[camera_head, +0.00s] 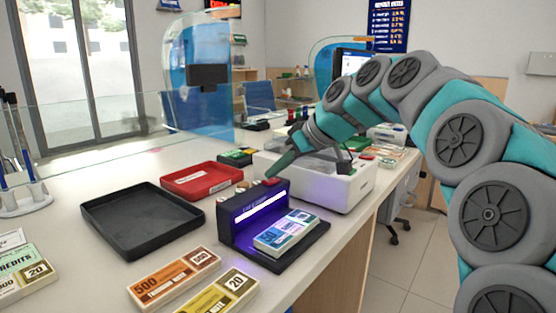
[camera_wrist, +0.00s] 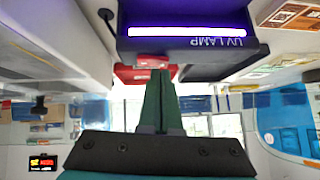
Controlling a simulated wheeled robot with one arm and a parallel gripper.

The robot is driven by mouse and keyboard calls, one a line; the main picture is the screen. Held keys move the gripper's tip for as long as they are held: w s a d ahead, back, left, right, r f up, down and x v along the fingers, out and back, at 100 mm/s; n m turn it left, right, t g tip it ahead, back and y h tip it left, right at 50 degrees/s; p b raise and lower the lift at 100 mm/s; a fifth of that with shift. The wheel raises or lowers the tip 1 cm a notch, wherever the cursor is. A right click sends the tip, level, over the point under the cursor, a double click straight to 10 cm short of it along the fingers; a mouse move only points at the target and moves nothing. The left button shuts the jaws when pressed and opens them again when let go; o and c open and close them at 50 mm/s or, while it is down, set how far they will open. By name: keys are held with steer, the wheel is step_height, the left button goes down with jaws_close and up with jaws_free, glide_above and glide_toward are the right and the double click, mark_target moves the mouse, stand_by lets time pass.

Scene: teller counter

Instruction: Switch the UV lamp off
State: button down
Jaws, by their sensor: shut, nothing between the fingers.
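The UV lamp (camera_head: 238,208) is a dark box on the counter with a bright white-violet tube on its front. It is lit and casts a violet glow on its base. A small red switch (camera_head: 271,182) sits on its top. My gripper (camera_head: 271,174) is shut and empty, its green fingers pointing down at the red switch. In the wrist view the lamp (camera_wrist: 185,44) appears upside down with its lit tube, and my closed fingertips (camera_wrist: 160,72) are right at the red switch (camera_wrist: 151,60). I cannot tell whether they touch it.
A banded stack of blue notes (camera_head: 286,232) lies on the lamp's base. An empty black tray (camera_head: 140,215) and a red tray (camera_head: 203,181) stand to the left. A white machine (camera_head: 345,187) stands behind right. Brown (camera_head: 174,278) and yellow (camera_head: 220,293) note stacks lie in front.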

steer(key=shift+f, duration=0.2)
stand_by(0.3)
steer(key=shift+s+f+b, duration=0.1)
steer(key=shift+f+b, duration=0.35)
steer(key=shift+b, duration=0.45)
steer(key=shift+r, duration=0.25)
steer(key=shift+w+d+r, duration=0.1)
steer(key=shift+w+d, duration=0.35)
steer(key=shift+w, duration=0.2)
